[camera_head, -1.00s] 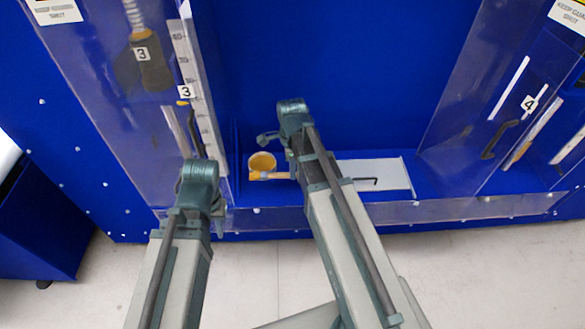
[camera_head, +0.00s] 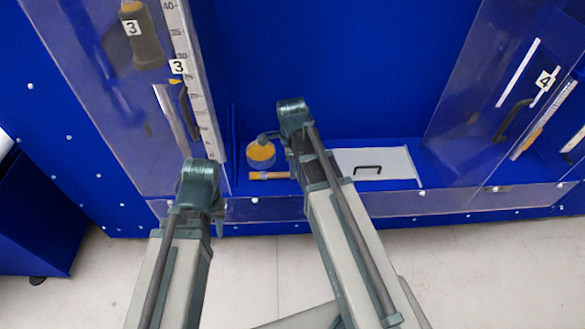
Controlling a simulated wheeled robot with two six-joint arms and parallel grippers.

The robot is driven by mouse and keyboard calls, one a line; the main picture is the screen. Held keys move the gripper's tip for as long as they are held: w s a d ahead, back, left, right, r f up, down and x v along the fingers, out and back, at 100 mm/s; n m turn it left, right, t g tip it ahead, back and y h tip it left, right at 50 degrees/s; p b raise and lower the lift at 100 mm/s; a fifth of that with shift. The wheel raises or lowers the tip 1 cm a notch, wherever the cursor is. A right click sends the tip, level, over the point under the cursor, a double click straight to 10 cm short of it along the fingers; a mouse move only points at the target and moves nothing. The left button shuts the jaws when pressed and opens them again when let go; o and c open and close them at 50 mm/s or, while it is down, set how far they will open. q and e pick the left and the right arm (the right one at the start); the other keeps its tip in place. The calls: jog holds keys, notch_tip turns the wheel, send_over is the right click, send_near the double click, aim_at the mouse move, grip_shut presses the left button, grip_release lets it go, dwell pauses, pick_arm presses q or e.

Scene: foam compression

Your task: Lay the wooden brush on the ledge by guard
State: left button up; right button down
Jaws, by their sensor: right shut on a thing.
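The wooden brush (camera_head: 268,176) shows as a short light-brown bar low in the bay, beside the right gripper; its right end is hidden behind my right arm. My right gripper (camera_head: 282,138) is over the bay, its fingertips mostly hidden by its own wrist; it is shut on what appears to be the brush. My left gripper (camera_head: 200,180) is in front of the left clear guard (camera_head: 120,130), and its jaws cannot be made out. The blue ledge (camera_head: 430,178) runs along the bottom of the bay, behind a low clear front strip.
A round container with yellow contents (camera_head: 261,155) stands just above the brush in the picture. A white panel with a dark handle (camera_head: 395,160) lies right of my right arm. A right clear guard (camera_head: 480,90) and a ruler strip (camera_head: 200,100) flank the bay.

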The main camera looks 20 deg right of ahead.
jog(key=shift+f+b, duration=0.55)
jog(key=c, duration=0.7)
grip_release()
jog(key=shift+r, duration=0.15)
notch_tip(320, 180, up, 14)
jog(key=p, duration=1.4)
jog(key=shift+f, duration=0.2)
jog(key=s+a+n+h, duration=0.1)
jog(key=s+a+n, duration=1.2)
jog(key=n, duration=1.2)
jog(key=shift+a, duration=0.65)
